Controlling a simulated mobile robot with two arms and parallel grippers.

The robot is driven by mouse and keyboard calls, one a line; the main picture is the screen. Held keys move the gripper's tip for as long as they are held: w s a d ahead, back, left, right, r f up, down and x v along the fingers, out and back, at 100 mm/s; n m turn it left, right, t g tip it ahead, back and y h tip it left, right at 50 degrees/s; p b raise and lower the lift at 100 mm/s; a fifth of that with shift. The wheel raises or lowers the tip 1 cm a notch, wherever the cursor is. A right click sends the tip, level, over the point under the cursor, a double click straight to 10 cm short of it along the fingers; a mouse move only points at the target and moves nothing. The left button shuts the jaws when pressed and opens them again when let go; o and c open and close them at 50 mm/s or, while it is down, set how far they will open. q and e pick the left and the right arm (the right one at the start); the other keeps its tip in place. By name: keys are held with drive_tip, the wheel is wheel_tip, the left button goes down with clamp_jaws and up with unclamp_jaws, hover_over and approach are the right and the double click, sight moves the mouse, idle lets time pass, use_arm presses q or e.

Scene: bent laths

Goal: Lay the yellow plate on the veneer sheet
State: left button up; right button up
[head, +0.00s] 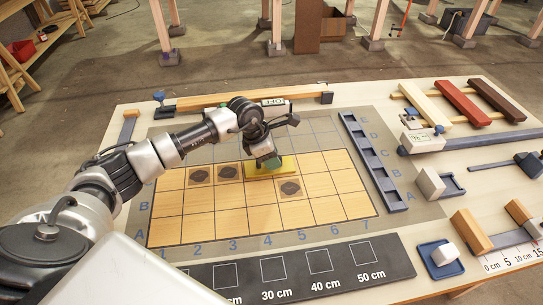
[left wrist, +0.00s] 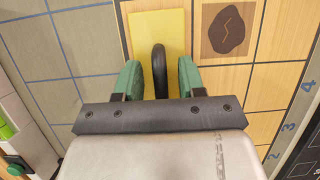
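The yellow plate (head: 288,166) is at the far edge of the veneer sheet (head: 214,222), near the middle of that edge, and looks flat on it. In the left wrist view the plate (left wrist: 143,32) has an upright black handle (left wrist: 159,68). My left gripper (head: 268,160) is over the plate. Its green fingers (left wrist: 160,78) stand on either side of the handle, with gaps showing on both sides. The gripper hides part of the plate in the head view. My right gripper is not in view.
Dark knot marks (head: 290,188) show on the veneer, one close to the plate (left wrist: 229,28). A grey slotted rack (head: 372,162) stands right of the sheet. A long wooden bar (head: 220,101) lies behind it. Coloured laths (head: 463,104) lie at the back right.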

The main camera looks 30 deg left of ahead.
use_arm(q)
drive_tip(key=b+v, duration=0.1)
drive_tip(key=v, duration=1.1)
drive_tip(key=shift+f, duration=0.15)
